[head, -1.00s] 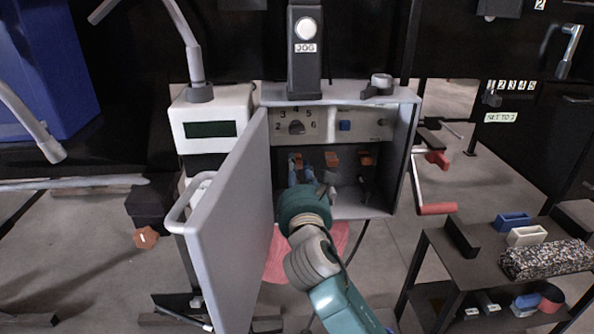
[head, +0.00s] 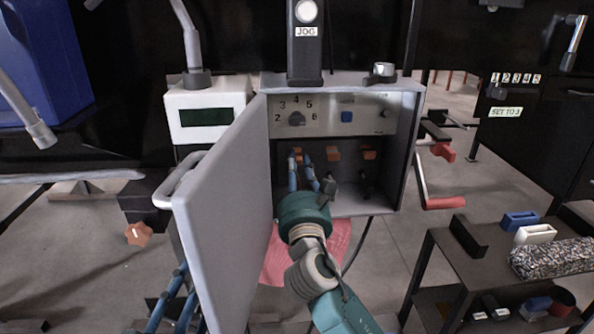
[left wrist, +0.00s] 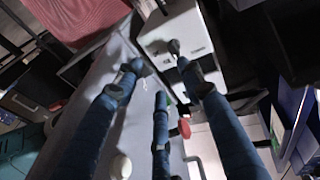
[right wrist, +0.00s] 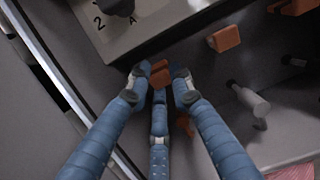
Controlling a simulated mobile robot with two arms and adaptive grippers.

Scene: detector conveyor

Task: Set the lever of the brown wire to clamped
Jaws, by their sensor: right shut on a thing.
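An open grey control box (head: 405,150) holds a row of orange levers. My right gripper (head: 303,163) reaches inside, at the leftmost orange lever (head: 297,153). In the right wrist view the fingertips (right wrist: 158,78) are closed around that lever (right wrist: 153,72), hiding part of it. The middle lever (head: 333,154) and right lever (head: 369,153) are clear of the gripper. I cannot tell which wire is brown. My left gripper (head: 172,290) is low outside the door, at the lower left; in the left wrist view its fingers (left wrist: 158,65) are spread and empty.
The box's grey door (head: 222,205) stands open left of my right arm. A white device with a dark display (head: 205,117) stands behind it. A red-handled crank (head: 440,200) is on the box's right side. A dark side table (head: 470,262) stands at the right.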

